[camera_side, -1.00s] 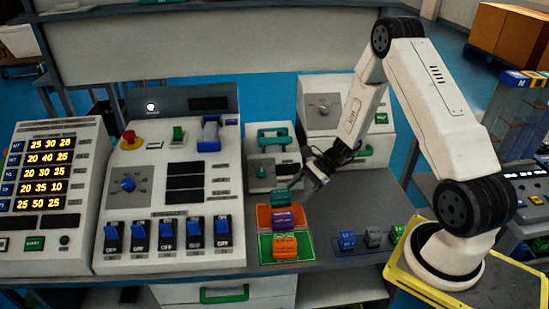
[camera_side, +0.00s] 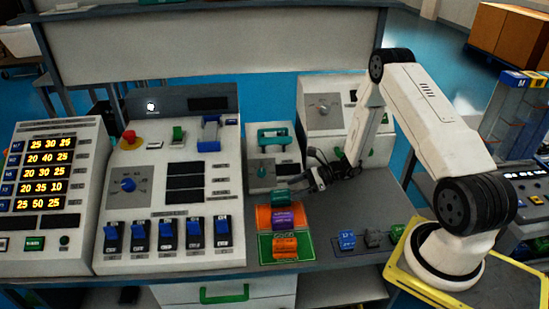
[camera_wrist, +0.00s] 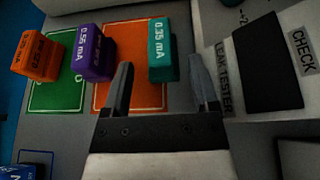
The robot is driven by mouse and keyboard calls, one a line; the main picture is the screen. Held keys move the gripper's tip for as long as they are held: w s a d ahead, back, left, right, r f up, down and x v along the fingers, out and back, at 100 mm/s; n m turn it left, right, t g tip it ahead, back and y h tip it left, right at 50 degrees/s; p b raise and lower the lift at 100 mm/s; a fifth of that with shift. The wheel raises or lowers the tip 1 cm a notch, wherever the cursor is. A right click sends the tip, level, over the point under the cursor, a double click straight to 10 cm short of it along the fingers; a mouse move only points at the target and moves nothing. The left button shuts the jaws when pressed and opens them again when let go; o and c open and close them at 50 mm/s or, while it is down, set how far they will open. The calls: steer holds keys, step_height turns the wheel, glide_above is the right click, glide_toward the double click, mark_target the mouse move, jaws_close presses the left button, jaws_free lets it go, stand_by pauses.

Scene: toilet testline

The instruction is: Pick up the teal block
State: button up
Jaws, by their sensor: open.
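The teal block (camera_wrist: 161,37), marked 0.35 mA, stands on the orange panel at its right side in the wrist view. In the side view the teal block (camera_side: 281,197) is the rearmost of the row of three. My gripper (camera_wrist: 161,72) is open and empty. Its two fingers point toward the teal block, which lies just ahead of the gap between the tips. In the side view my gripper (camera_side: 309,183) is just to the right of and behind the teal block. I cannot tell its exact height above the panel.
A purple block (camera_wrist: 90,53) and an orange block (camera_wrist: 37,57) stand left of the teal one, near the green panel (camera_wrist: 57,98). The leak tester (camera_wrist: 262,70) is close on the right. Blue, grey and green blocks sit nearer my base (camera_side: 347,240).

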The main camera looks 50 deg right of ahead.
mark_target(270, 198)
steer(key=shift+x, duration=2.7)
steer(key=shift+d+f, duration=0.1)
steer(key=shift+f, duration=0.05)
jaws_close()
